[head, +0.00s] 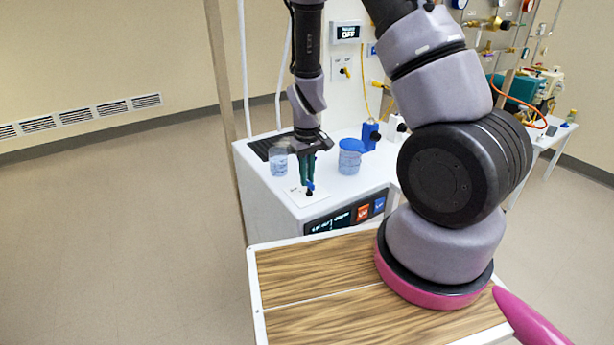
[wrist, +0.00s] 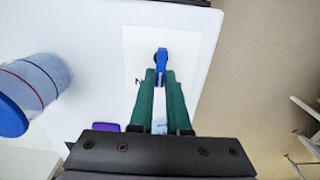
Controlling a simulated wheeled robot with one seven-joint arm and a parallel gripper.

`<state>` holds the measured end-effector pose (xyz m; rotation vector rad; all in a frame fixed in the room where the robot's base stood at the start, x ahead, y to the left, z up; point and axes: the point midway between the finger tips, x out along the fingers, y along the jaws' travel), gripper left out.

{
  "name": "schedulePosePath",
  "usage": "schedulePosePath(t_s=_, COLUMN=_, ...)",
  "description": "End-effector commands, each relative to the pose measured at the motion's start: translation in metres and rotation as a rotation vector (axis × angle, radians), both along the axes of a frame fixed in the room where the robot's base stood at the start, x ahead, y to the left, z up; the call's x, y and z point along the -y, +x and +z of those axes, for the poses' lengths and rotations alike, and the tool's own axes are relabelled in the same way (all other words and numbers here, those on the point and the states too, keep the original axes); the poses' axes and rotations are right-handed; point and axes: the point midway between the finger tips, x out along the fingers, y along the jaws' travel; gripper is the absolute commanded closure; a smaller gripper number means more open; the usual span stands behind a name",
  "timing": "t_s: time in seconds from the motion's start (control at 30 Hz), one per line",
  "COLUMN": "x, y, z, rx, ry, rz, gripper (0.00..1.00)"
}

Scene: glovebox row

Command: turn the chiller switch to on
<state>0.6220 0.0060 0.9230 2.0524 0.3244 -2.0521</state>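The chiller switch (wrist: 161,58) is a blue lever on a dark pivot, set on a white label plate (wrist: 135,45) on the white cabinet top. In the head view the switch (head: 310,187) shows small beneath my fingertips. My gripper (wrist: 161,76) has its two green fingers close together, one on each side of the lever, with the lever filling the gap at the tips. It also shows in the head view (head: 307,180), pointing down. The lever lies roughly along the fingers in the wrist view. The plate's lettering is mostly hidden or too small to read.
A wall display (head: 347,32) reads OFF. A wood-topped surface (head: 330,290) is in front.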

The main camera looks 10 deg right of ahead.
Motion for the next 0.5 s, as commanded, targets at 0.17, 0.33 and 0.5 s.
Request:
schedulePosePath(t_s=0.17, x=0.0003, y=0.0001, z=0.0002, rx=0.0, ry=0.0, rz=-0.01, gripper=1.0)
schedulePosePath(t_s=0.33, x=0.001, y=0.0003, z=0.0003, rx=0.0, ry=0.0, rz=-0.066, gripper=1.0)
schedulePosePath(t_s=0.5, x=0.002, y=0.0006, z=0.0003, rx=0.0, ry=0.0, rz=-0.171, gripper=1.0)
